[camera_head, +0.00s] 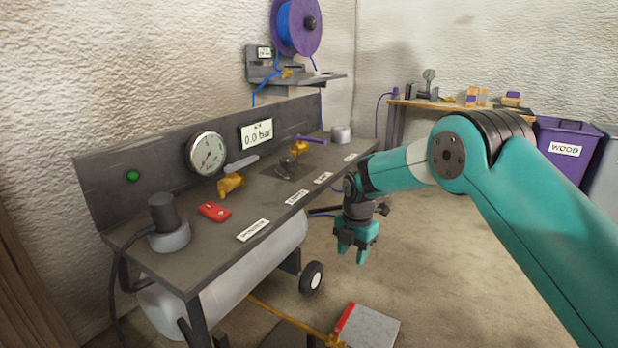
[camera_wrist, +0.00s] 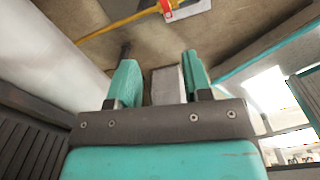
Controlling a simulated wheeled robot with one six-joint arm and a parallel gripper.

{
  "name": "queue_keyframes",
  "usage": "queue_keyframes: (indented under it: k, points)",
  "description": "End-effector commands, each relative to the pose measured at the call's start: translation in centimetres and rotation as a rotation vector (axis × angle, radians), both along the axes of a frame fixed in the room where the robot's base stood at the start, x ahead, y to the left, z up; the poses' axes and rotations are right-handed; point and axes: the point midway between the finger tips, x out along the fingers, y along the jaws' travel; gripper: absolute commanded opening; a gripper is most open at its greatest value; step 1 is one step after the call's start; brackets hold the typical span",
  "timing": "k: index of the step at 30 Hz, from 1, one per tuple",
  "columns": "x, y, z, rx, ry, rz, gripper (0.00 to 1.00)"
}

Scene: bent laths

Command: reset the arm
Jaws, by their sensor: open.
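My gripper (camera_head: 357,250) hangs fingers-down at the front right of the grey workbench (camera_head: 262,200), out over the floor. Its two teal fingers are apart, and nothing shows held between them. In the wrist view my gripper (camera_wrist: 157,80) also has its fingers spread, with a pale strip of something visible beyond the gap. My teal arm reaches in from the right, bent at the elbow.
The bench carries a gauge (camera_head: 206,153), a red block (camera_head: 214,211), brass fittings and a dark cylinder (camera_head: 164,212). A white tank (camera_head: 255,275) and wheel (camera_head: 311,278) are below. A grey-and-red box (camera_head: 370,328) lies on the floor. A purple WOOD bin (camera_head: 566,150) stands back right.

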Motion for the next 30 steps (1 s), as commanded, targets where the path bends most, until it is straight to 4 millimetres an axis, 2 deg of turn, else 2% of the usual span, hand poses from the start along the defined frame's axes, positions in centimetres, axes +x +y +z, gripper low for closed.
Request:
queue_keyframes:
  k: [1,3,6,8,12,15,21,28,30]
  points:
    - [-1.2,0.2,3.5,0.020,-0.006,-0.087,0.45]
    - [-3.5,0.4,7.4,0.050,0.001,-0.239,0.45]
    - [-7.7,0.5,12.5,0.094,0.019,-0.468,0.45]
    - [-10.5,0.4,15.2,0.120,0.037,-0.604,0.45]
    - [-18.0,0.1,20.3,0.176,0.096,-0.923,0.45]
    - [-23.3,-0.2,22.7,0.208,0.148,-1.134,0.45]
    - [-31.9,-0.8,24.6,0.240,0.248,-1.452,0.45]
    - [-39.7,-1.5,24.7,0.249,0.356,-1.734,0.45]
    - [-39.2,-1.5,27.4,0.246,0.356,-1.734,0.45]
